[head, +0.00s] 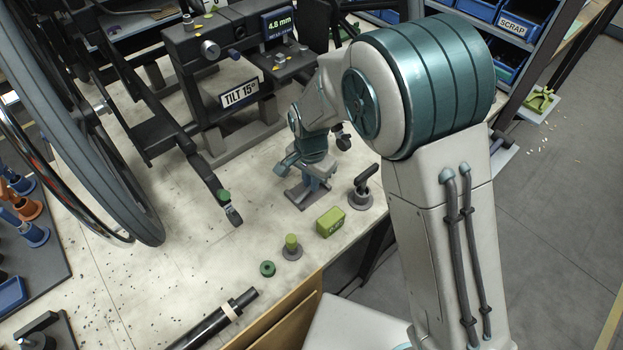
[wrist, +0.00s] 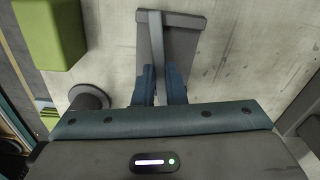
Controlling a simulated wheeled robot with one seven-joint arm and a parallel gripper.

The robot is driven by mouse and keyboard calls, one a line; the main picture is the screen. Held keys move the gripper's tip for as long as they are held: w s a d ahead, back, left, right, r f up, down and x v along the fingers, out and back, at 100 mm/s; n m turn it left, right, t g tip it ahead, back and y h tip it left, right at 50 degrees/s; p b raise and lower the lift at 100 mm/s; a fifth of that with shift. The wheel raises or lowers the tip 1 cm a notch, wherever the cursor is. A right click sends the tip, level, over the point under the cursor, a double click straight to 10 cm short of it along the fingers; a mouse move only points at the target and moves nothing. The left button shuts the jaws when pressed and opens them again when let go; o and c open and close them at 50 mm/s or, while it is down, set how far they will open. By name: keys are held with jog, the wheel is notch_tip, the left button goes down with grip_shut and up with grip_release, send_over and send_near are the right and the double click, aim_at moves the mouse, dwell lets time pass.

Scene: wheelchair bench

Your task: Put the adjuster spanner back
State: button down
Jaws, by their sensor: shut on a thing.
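The adjuster spanner (wrist: 156,40) is a slim grey bar running up the middle of the wrist view. My gripper (wrist: 160,86) is shut on it, with one blue finger on each side. The bar's far end overlaps a flat dark-grey holder plate (wrist: 183,38) with a crossbar at its top edge. I cannot tell whether the spanner touches the plate or is just above it. In the head view my gripper (head: 318,180) is low over the bench beside the plate (head: 298,198). The arm and fingers hide most of the spanner there.
The tilt fixture (head: 240,95) and wheelchair wheel (head: 90,150) rise behind and left.

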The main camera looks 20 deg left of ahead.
jog(key=shift+f, duration=0.1)
jog(key=c, duration=1.4)
grip_release()
notch_tip(320, 180, up, 14)
jog(key=d+r+n, duration=0.1)
jog(key=d+r, duration=0.2)
jog(key=d, duration=0.6)
jog(key=d+r, duration=0.2)
jog(key=d, duration=0.7)
jog(key=s+d+n+t, duration=0.1)
jog(key=s+d, duration=0.4)
jog(key=d, duration=0.3)
jog(key=s+d+n+t, duration=0.1)
jog(key=s+d, duration=0.4)
jog(key=d, duration=0.2)
jog(key=shift+s+d+f+t, duration=0.2)
jog(key=shift+s+d+t, duration=0.1)
jog(key=shift+s+d, duration=0.1)
